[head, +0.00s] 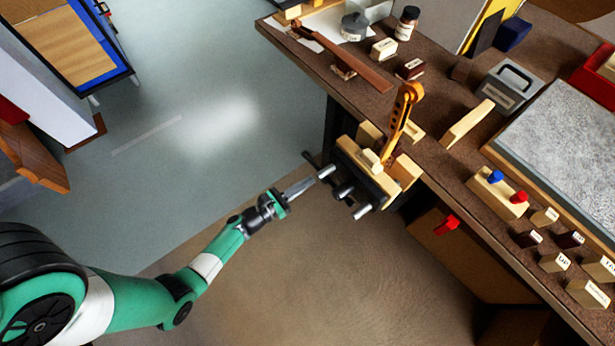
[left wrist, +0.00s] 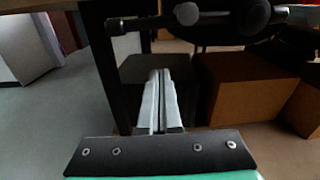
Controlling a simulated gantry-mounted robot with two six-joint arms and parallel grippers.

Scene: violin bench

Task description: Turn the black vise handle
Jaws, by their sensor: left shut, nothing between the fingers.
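The vise (head: 372,172) is fixed to the bench's front edge, with pale wooden jaws and black metal parts. Its black handle (head: 308,157) is a thin bar with a rounded end, sticking out at the vise's left side. In the left wrist view the black handle (left wrist: 135,25) crosses the top, with a silver cylinder end beside it. My left gripper (head: 312,182) is shut and empty, its tips just short of the handle and silver rod end. The left wrist view shows its fingers (left wrist: 160,85) pressed together, below the bar. My right gripper is not in view.
An orange-brown violin scroll and neck piece (head: 403,115) stands up in the vise. The brown bench (head: 450,160) holds labelled blocks, a grey box (head: 510,87) and a grey mat. A cardboard-coloured box (left wrist: 245,90) sits beneath. The floor left of the vise is clear.

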